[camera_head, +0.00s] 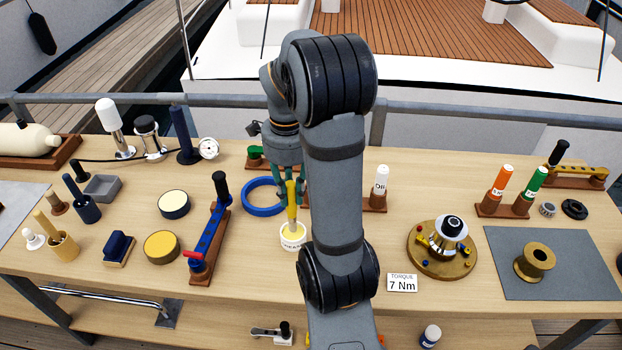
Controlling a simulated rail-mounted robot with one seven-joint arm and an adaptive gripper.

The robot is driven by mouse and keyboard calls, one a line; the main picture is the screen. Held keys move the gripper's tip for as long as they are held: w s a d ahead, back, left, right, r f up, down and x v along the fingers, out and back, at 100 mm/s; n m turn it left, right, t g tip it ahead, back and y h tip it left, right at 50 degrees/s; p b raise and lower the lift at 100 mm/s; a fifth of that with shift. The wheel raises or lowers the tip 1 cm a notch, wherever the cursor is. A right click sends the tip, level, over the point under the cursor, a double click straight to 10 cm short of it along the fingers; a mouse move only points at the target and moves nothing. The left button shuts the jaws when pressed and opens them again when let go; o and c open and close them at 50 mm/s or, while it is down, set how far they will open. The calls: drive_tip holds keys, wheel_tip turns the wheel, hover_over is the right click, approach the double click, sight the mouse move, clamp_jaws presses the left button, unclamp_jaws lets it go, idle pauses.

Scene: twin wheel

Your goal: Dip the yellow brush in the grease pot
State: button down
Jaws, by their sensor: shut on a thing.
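The yellow brush (291,212) stands about upright in my gripper (290,197), which is shut on its upper part. The white grease pot (293,242), with a dark printed label, stands on the table directly under the brush. The brush's lower end meets the pot's top in the picture and its bristles are not visible. I cannot tell how deep the tip is in the pot. My arm hides part of the table just to the right of the pot.
A blue ring (262,197) lies just behind the pot. A wooden stand with a blue and red tool (208,240) is to the left. Bare tabletop lies in front of the pot.

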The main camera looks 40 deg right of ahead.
sight(290, 182)
drive_tip(key=shift+f+b, duration=0.6)
drive_tip(key=shift+f, duration=0.2)
drive_tip(key=shift+r, duration=0.2)
drive_tip(key=shift+r+p, duration=1.6)
drive_tip(key=shift+r, duration=0.2)
wheel_tip(290, 182, up, 4)
drive_tip(key=p, duration=0.3)
